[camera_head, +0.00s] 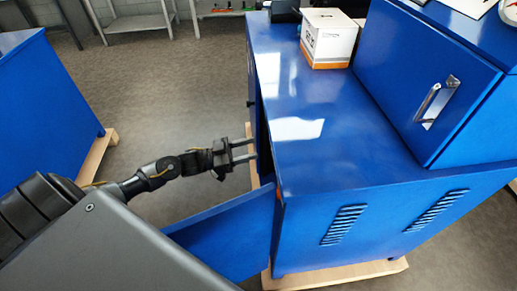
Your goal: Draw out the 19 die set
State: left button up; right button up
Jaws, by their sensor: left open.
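The die set is not visible in the head view, and no number 19 can be read. My left gripper (244,151) is open and empty, its two fingers pointing right. It appears close to the left side of the blue cabinet (350,165), above an opened door (228,236) that swings out to the left. The inside of the cabinet is hidden from this angle. My right gripper is not in view.
A white and orange box (328,38) stands on the cabinet top. A raised blue compartment with a metal handle (436,102) is at the right. Another blue cabinet (48,110) stands at the left. Grey floor (180,85) lies clear between them.

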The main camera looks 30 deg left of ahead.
pick_arm(q)
jog(key=shift+h, duration=0.3)
jog(key=shift+s+d+r+x, duration=0.1)
jog(key=shift+s+x, duration=0.05)
jog(key=shift+x, duration=1.75)
jog(key=shift+s+d+r+x, duration=0.1)
jog(key=shift+s+x, duration=0.05)
jog(key=shift+x, duration=1.75)
jog(key=shift+s+d+r+x, duration=0.1)
jog(key=shift+s+x, duration=0.05)
jog(key=shift+x, duration=1.75)
jog(key=shift+a, duration=0.1)
jog(key=c, duration=0.9)
grip_shut()
